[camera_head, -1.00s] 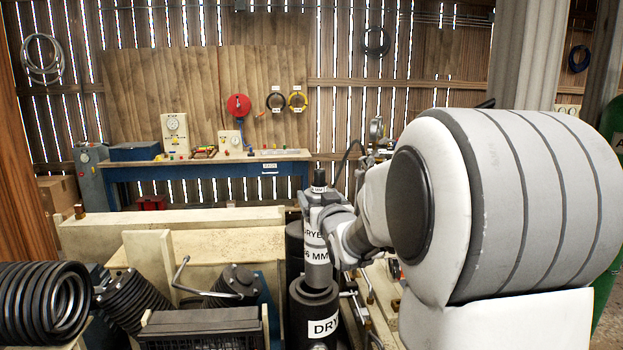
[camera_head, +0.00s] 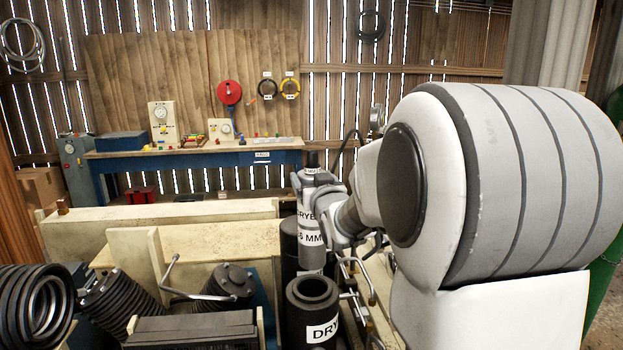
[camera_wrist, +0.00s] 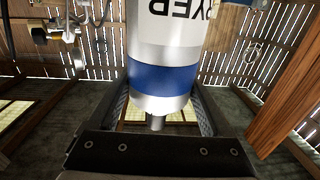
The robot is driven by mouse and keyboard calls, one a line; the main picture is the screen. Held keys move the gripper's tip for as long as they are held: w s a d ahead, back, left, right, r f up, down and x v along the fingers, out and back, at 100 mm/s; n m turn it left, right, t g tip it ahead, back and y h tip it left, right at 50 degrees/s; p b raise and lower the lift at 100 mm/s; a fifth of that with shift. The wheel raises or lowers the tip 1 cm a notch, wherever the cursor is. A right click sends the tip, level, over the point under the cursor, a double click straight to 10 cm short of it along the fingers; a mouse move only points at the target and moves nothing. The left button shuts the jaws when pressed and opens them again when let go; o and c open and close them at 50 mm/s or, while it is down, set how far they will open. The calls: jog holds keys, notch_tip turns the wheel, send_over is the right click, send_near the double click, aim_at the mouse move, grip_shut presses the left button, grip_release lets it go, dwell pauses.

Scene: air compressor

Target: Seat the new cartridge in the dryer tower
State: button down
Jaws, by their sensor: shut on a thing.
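The new cartridge (camera_head: 306,222) is a grey cylinder with white lettered labels and a dark top, upright in the head view. My gripper (camera_head: 322,205) is shut on it from the right side. In the wrist view the cartridge (camera_wrist: 163,78) stands between the two fingers of my gripper (camera_wrist: 161,95), showing a blue band, a bare metal end and a short stem. The dryer tower (camera_head: 313,325) is a black cylinder with an open round mouth and a "DRY" label. The cartridge's lower end shows just above and behind the mouth, apart from it in the picture; exact depth is unclear.
A second black cylinder (camera_head: 288,245) stands close behind the cartridge. Bent metal pipes (camera_head: 352,285) run right of the tower. Finned cylinders (camera_head: 230,285) and a black coil (camera_head: 35,310) lie left. A blue workbench (camera_head: 190,160) stands at the back wall.

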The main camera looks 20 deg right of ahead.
jog(key=shift+b, duration=0.45)
jog(key=shift+f+b, duration=0.15)
jog(key=shift+b, duration=0.15)
notch_tip(320, 180, down, 5)
jog(key=b, duration=0.5)
jog(key=shift+f, duration=0.1)
jog(key=shift+s+b, duration=0.1)
jog(key=shift+b, duration=1.2)
dwell(1.1)
